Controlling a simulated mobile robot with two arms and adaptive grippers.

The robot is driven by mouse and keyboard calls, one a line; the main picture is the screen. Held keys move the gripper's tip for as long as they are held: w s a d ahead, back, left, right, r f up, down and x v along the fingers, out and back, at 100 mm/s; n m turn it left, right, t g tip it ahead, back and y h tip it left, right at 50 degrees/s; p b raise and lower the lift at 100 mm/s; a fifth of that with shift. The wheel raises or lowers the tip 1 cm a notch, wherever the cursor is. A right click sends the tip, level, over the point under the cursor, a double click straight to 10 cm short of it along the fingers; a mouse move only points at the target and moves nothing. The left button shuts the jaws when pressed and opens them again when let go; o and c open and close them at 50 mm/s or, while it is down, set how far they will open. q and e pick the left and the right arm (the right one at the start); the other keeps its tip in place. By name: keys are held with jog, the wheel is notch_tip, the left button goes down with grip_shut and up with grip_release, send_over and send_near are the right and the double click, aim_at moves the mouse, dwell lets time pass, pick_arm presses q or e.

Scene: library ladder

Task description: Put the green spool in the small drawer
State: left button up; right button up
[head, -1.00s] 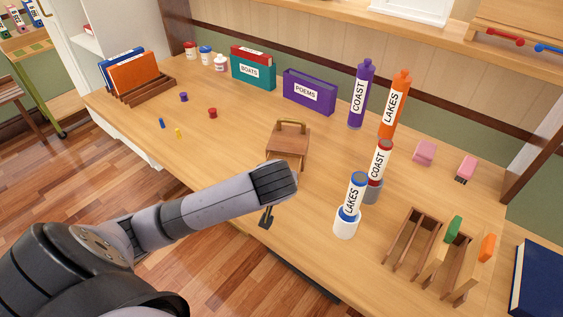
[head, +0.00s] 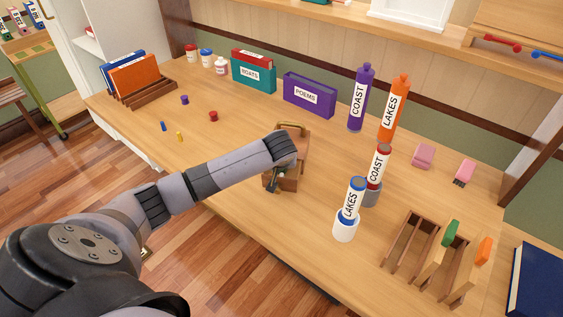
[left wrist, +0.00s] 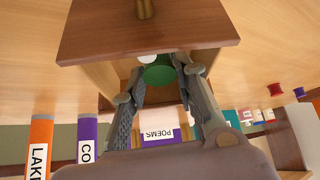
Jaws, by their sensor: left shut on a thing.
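The green spool (left wrist: 158,73) is between the fingertips of my left gripper (left wrist: 167,78), which is shut on it. The small drawer (left wrist: 110,35) is pulled out of the small wooden chest (head: 300,160), and its front with a brass knob shows in the left wrist view. The spool is at the drawer's opening, behind the front panel; I cannot tell whether it touches the bottom. A small white thing (left wrist: 148,58) shows beside the spool. In the head view my left gripper (head: 275,183) is in front of the chest and hides much of the drawer.
A wooden rack (head: 410,243) is at front right. Small spools (head: 213,116) lie at left.

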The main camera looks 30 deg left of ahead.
pick_arm(q)
jog(key=shift+w+a+r+g+h+p, duration=0.25)
jog(key=shift+w+g+h+p, duration=0.3)
jog(key=shift+g, duration=0.45)
jog(key=shift+s+f, duration=0.2)
jog(key=shift+f, duration=0.15)
jog(key=shift+f, duration=0.1)
jog(key=o, duration=0.9)
jog(key=v, duration=1.2)
jog(key=shift+w, duration=0.1)
